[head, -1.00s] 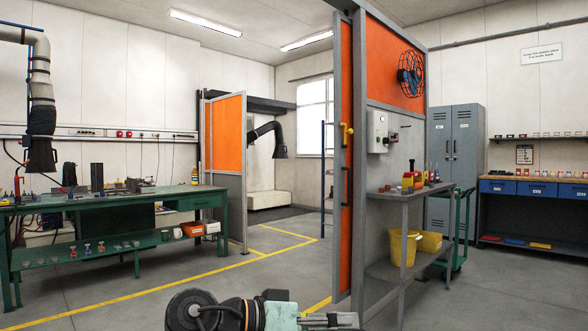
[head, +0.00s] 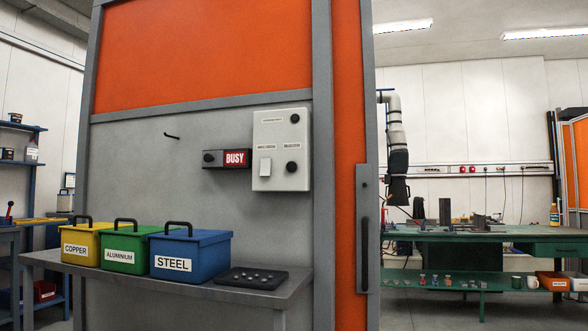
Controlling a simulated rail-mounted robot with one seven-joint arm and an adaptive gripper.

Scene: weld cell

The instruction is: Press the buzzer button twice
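A white control box (head: 281,150) is mounted on the grey lower part of the partition. It carries a pale rocker switch (head: 265,167), a round black button or knob (head: 292,167) beside it, and another dark round part (head: 294,118) near its top right. Small labels sit above the lower two, too small to read, so I cannot tell which one is the buzzer button. A red BUSY sign (head: 235,158) in a dark housing, with a round black knob (head: 208,158), sits left of the box. My gripper is not in view.
A grey shelf table (head: 290,294) below holds yellow COPPER (head: 84,247), green ALUMINIUM (head: 124,250) and blue STEEL (head: 190,255) bins and a black tray (head: 251,279). A hook (head: 171,136) sticks out above. A dark door handle (head: 365,240) is right of the box.

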